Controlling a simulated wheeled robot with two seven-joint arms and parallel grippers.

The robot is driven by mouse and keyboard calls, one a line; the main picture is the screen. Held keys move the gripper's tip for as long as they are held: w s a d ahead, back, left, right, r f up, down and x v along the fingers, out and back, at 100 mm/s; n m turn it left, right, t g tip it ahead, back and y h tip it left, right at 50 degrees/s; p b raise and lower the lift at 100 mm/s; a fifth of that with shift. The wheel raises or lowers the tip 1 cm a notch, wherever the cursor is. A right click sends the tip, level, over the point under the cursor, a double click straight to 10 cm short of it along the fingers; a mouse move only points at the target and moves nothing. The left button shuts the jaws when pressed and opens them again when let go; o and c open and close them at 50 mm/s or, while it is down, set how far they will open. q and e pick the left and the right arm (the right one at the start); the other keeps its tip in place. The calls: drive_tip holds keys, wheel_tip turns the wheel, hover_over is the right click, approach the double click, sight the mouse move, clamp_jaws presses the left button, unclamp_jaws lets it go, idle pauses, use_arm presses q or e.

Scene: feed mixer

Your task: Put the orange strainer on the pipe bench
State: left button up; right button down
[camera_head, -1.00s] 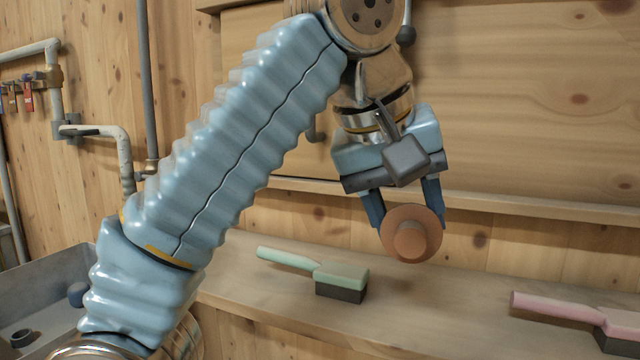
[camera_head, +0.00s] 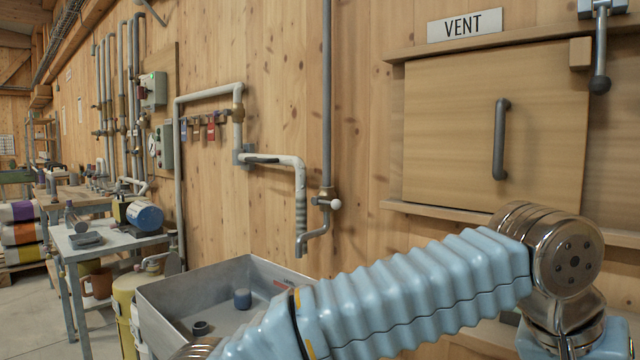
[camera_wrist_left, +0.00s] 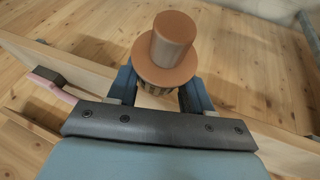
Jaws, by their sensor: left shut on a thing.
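The orange strainer (camera_wrist_left: 172,47), a round disc with a short cylinder on it, sits between the blue fingers of my left gripper (camera_wrist_left: 160,88) in the left wrist view. The gripper is shut on it. In the head view my left arm crosses the lower right, and its gripper and the strainer are out of frame. A wooden-topped bench (camera_head: 75,196) stands far left below several wall pipes (camera_head: 112,100); a grey metal table (camera_head: 120,243) stands nearer. I cannot tell for certain which is the pipe bench. My right gripper is not in view.
A grey sink (camera_head: 185,292) with small dark items stands ahead, below a bent pipe (camera_head: 300,200). A blue cylinder (camera_head: 145,215) lies on the metal table. The floor at far left (camera_head: 25,310) is clear. A pink handle (camera_wrist_left: 52,88) shows in the wrist view.

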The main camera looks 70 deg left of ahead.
use_arm(q)
drive_tip(key=w+d+f+m+h, duration=0.1)
drive_tip(key=w+f+m, duration=0.1)
drive_tip(key=f, duration=1.1)
drive_tip(key=w+d+f+m+g+h, duration=0.1)
drive_tip(key=w+f, duration=0.4)
drive_tip(key=f, duration=0.7)
drive_tip(key=w+d+f+m+h, duration=0.1)
drive_tip(key=w+d+f+m, duration=0.2)
drive_tip(key=f, duration=1)
drive_tip(key=shift+w+d+f+m+g, duration=0.25)
drive_tip(key=shift+w+f+m+g, duration=0.05)
drive_tip(key=shift+w+g, duration=0.1)
